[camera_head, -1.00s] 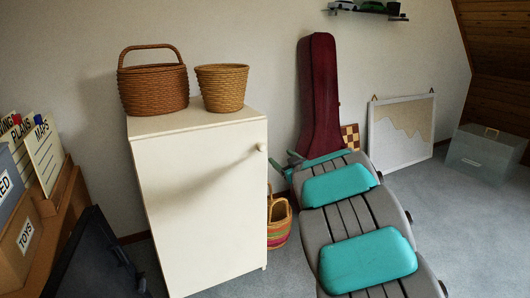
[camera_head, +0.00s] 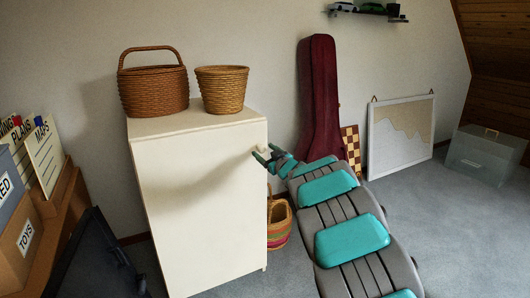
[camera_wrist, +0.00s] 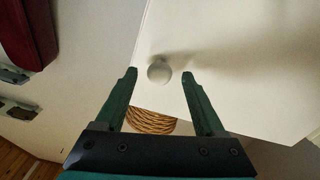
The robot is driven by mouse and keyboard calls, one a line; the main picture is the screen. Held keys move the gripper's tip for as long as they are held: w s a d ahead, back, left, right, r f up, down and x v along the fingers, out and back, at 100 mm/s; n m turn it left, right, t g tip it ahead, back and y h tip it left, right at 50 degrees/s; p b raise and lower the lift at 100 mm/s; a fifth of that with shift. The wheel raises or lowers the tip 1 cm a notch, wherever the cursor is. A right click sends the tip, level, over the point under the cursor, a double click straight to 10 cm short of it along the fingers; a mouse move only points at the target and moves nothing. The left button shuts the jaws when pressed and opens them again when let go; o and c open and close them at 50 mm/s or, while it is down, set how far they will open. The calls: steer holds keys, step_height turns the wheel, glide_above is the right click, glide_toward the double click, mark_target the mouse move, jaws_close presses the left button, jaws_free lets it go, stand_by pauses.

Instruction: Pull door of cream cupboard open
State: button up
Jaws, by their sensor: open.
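The cream cupboard (camera_head: 195,205) stands against the wall with its door closed. Its round knob (camera_wrist: 159,71) is near the top right of the door; in the head view the knob (camera_head: 262,149) is partly hidden by my gripper. My gripper (camera_head: 264,156) is open at the knob. In the wrist view my gripper (camera_wrist: 160,75) has its two fingers apart, one on each side of the knob, with clear gaps. Neither finger touches the knob in that view.
Two wicker baskets, one handled (camera_head: 153,88) and one round (camera_head: 222,90), stand on the cupboard. A striped basket (camera_head: 279,222) is on the floor right of it. A dark red instrument case (camera_head: 320,100) leans on the wall. A dark flat panel (camera_head: 95,262) stands at lower left.

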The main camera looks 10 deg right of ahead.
steer(key=shift+w, duration=0.1)
jaws_close()
stand_by(0.6)
stand_by(0.8)
